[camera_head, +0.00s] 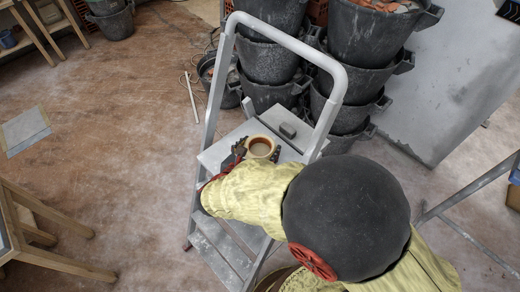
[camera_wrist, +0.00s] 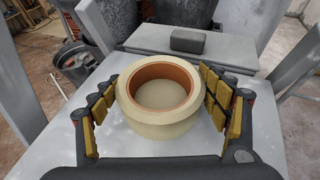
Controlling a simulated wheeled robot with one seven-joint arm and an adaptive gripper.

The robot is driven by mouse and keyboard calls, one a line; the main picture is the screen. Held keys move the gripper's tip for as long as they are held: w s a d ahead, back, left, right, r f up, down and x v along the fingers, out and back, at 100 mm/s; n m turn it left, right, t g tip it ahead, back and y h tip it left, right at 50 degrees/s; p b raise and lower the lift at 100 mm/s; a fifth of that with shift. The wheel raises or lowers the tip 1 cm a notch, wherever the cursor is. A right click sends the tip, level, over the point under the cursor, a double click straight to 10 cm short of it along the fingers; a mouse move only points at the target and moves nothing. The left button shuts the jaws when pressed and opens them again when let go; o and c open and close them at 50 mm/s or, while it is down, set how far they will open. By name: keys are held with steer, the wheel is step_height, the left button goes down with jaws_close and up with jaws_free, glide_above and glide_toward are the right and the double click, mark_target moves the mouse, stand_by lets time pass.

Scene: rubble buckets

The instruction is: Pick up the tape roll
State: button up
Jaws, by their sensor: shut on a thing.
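The tape roll (camera_wrist: 160,125) is cream with an orange-brown inner core. It lies flat on the grey top platform of the stepladder (camera_wrist: 75,155). My gripper (camera_wrist: 163,110) has a yellow-padded finger on each side of the roll and is shut on it. In the head view the roll (camera_head: 260,146) shows between the dark fingers of my gripper (camera_head: 258,150), above the ladder's platform (camera_head: 215,155). My yellow-sleeved arm hides part of the ladder's lower steps.
A small dark grey block (camera_head: 287,131) lies on the platform behind the roll; it also shows in the wrist view (camera_wrist: 187,41). The ladder's raised rail (camera_head: 300,48) arches over the platform. Stacked rubble buckets (camera_head: 360,90) stand close behind. Open floor lies left.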

steer(key=c, duration=0.5)
